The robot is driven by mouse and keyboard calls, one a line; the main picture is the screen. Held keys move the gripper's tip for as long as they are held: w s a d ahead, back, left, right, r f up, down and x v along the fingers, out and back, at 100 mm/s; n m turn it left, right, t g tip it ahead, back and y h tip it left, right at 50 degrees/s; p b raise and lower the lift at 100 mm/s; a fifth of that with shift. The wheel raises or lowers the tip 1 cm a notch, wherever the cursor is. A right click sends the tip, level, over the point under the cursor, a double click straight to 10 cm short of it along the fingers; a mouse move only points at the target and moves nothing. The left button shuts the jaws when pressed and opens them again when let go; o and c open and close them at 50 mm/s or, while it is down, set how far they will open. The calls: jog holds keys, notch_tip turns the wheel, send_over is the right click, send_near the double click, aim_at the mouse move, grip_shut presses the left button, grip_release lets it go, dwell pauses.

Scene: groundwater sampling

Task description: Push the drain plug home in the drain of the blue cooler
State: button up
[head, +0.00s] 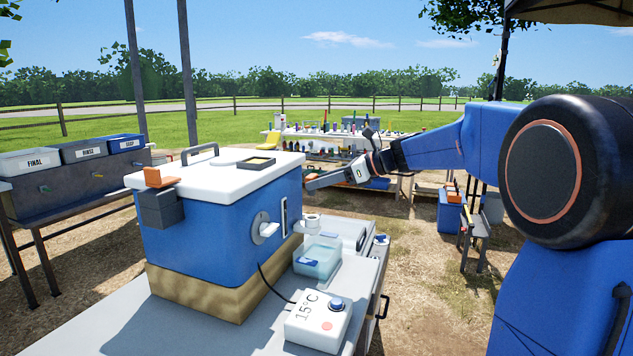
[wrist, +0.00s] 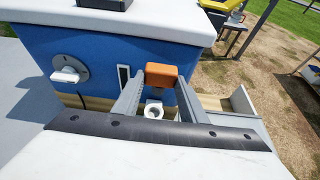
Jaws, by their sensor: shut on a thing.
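The blue cooler (head: 222,225) with a white lid stands on a wooden base; its side wall (wrist: 100,55) fills the upper left of the wrist view. My gripper (head: 312,184) is at the cooler's right corner, just below lid height. In the wrist view my gripper (wrist: 162,84) is shut on an orange block (wrist: 161,73), which I take to be the drain plug. The plug lies in front of the blue wall near its right end. The drain itself is hidden from view, and I cannot tell how deep the plug sits.
A white ring (wrist: 153,110) stands below my fingers. A clear tub (head: 318,260) and a 15°C box (head: 318,320) stand on the bench.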

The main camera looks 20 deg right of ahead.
jog(key=shift+f, duration=2.75)
jog(key=shift+f, duration=1.7)
jog(key=o, duration=1.2)
jog(key=shift+d, duration=0.1)
jog(key=v, duration=1.7)
jog(key=shift+r, duration=0.15)
jog(key=shift+s+d, duration=0.1)
